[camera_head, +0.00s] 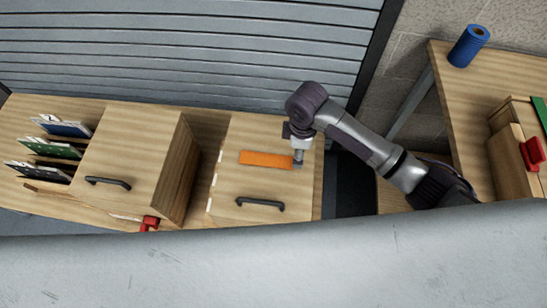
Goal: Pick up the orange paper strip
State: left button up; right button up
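The orange paper strip (266,159) lies flat on the light wooden surface of a box or drawer unit (232,187) in the middle of the view. My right arm comes in from the right. My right gripper (298,162) points down at the strip's right end, touching it or very close above it. The fingers are small and seen from above, so I cannot tell whether they are open or shut on the strip. My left gripper is not in view.
A wooden cabinet with a black handle (108,183) stands to the left, beside a rack of cards (55,150). Another black handle (260,204) is in front of the strip. A blue roll (468,46) stands on the right table (510,75). A grey surface (270,265) crosses the foreground.

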jog(key=shift+f, duration=0.25)
jog(key=f, duration=0.2)
jog(key=f+p, duration=0.1)
jog(key=f, duration=0.1)
jog(key=shift+w+a, duration=0.3)
jog(key=shift+w, duration=0.05)
jog(key=shift+f, duration=0.55)
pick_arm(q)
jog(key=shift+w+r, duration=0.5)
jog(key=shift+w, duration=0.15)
pick_arm(e)
jog(key=c, duration=0.9)
